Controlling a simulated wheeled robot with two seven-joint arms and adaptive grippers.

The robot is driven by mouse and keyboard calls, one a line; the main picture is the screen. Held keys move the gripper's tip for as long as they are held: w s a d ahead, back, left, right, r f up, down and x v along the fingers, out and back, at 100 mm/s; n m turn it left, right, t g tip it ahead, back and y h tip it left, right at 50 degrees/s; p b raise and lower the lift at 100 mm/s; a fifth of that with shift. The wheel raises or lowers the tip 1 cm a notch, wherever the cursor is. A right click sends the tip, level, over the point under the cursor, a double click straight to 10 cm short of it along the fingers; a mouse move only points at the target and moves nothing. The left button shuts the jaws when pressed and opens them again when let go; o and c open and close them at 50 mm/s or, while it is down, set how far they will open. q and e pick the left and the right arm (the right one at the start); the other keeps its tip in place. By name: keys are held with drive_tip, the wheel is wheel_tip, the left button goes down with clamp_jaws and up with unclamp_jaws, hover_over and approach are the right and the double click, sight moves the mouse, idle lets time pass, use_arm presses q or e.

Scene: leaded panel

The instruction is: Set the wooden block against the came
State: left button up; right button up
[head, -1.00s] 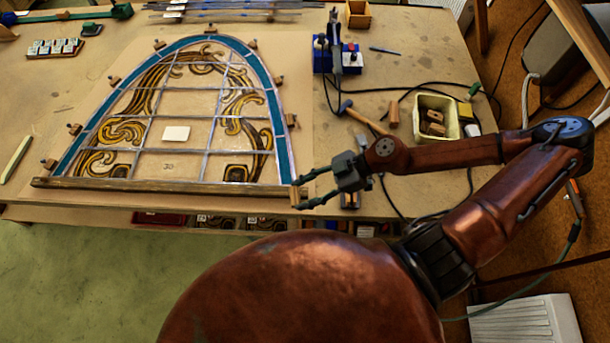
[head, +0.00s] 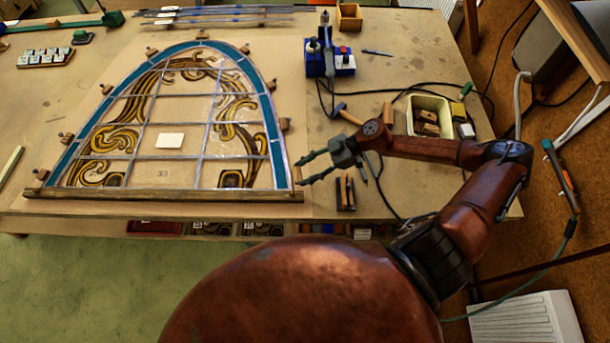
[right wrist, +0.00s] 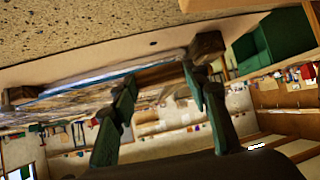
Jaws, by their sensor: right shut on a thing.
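The leaded panel (head: 180,125) lies flat on the bench, an arch with a blue-green glass border and grey came (head: 286,165) along its right edge. My right gripper (head: 302,170) is just right of the panel's lower right side, its fingers reaching left. It is shut on a small wooden block (head: 298,174), mostly covered by the fingertips and close beside the came; I cannot tell if they touch. In the right wrist view, the block (right wrist: 160,73) is a brown piece between the green fingertips. My left gripper is not in view.
Other wooden blocks, such as one at the right edge (head: 284,124), stand around the arch. A wooden batten (head: 160,195) runs along its bottom. A hammer (head: 345,113), a tub of wood pieces (head: 428,102) and dark cables lie to the right.

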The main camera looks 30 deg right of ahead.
sight(305, 177)
wheel_tip(305, 177, down, 2)
drive_tip(key=shift+f, duration=0.25)
drive_tip(key=shift+s+f, duration=0.1)
drive_tip(key=shift+f, duration=0.3)
